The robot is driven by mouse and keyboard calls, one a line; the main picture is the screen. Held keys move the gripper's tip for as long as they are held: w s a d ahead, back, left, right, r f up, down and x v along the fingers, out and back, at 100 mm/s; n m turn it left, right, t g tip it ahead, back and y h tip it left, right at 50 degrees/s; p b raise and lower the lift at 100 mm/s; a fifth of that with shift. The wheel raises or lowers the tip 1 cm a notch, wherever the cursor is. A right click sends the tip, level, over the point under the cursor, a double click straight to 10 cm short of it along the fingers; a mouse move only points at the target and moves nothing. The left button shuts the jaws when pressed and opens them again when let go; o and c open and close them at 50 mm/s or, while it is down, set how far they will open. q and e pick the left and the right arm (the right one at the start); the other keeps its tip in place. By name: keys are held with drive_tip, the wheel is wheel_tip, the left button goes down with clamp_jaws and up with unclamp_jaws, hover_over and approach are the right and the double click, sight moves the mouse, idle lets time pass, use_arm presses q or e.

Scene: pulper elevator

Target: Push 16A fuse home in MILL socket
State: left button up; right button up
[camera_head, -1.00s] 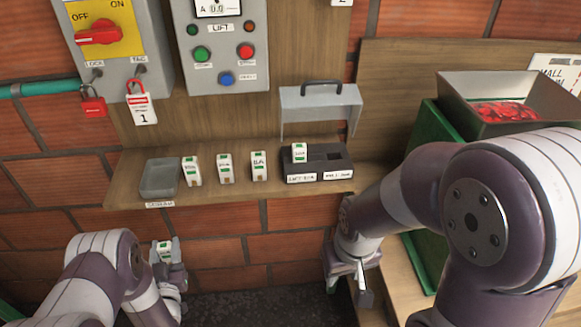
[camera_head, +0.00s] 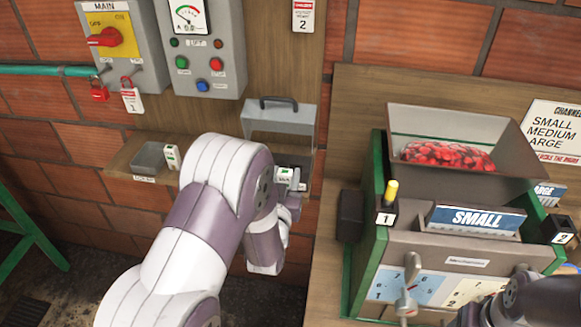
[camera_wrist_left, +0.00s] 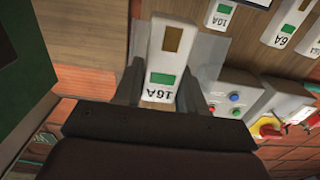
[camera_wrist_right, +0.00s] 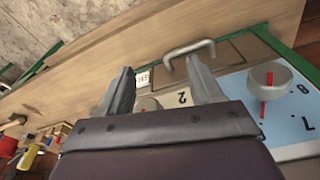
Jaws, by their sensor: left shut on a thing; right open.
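A white 16A fuse (camera_wrist_left: 170,70) with a green patch and a brown patch is held between the fingers of my left gripper (camera_wrist_left: 160,92). In the head view my left gripper (camera_head: 292,193) is at the right end of the shelf, by the fuse sockets, and my left arm covers most of that area. White and green fuse faces (camera_head: 286,177) show there, below the raised grey cover (camera_head: 278,124). The MILL socket is hidden, so I cannot tell how deep the fuse sits. My right gripper (camera_wrist_right: 160,78) is open and empty, above the front panel of the green-framed machine.
A grey tray (camera_head: 149,157) and another fuse (camera_head: 172,157) stand on the shelf's left part. The machine with its SMALL sign (camera_head: 478,219), red-fruit hopper (camera_head: 455,125) and lever (camera_head: 407,290) fills the right side. A control box (camera_head: 202,50) hangs above the shelf.

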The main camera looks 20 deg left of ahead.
use_arm(q)
drive_tip(key=shift+s+d+r, duration=0.1)
drive_tip(key=shift+d, duration=0.3)
drive_tip(key=shift+w, duration=0.4)
drive_tip(key=b+x, duration=0.1)
drive_tip(key=x, duration=0.2)
drive_tip(key=b+x, duration=0.2)
drive_tip(key=x, duration=0.1)
drive_tip(key=f+b+x, duration=0.1)
drive_tip(key=x, duration=0.2)
drive_tip(key=shift+w+a+f+b, duration=0.1)
drive_tip(key=shift+w+a+b, duration=0.15)
drive_tip(key=shift+w+b, duration=0.1)
drive_tip(key=shift+b+x, duration=0.8)
drive_tip(key=shift+x, duration=0.25)
use_arm(e)
wheel_tip(320, 180, down, 6)
drive_tip(key=shift+w+d+f, duration=0.15)
drive_tip(key=shift+d+f, duration=0.1)
drive_tip(key=shift+d, duration=0.05)
use_arm(q)
drive_tip(key=shift+s, duration=0.1)
use_arm(e)
drive_tip(key=shift+f, duration=0.2)
use_arm(q)
drive_tip(key=shift+f+b, duration=0.2)
drive_tip(key=shift+b, duration=0.15)
use_arm(e)
drive_tip(key=shift+f, duration=0.2)
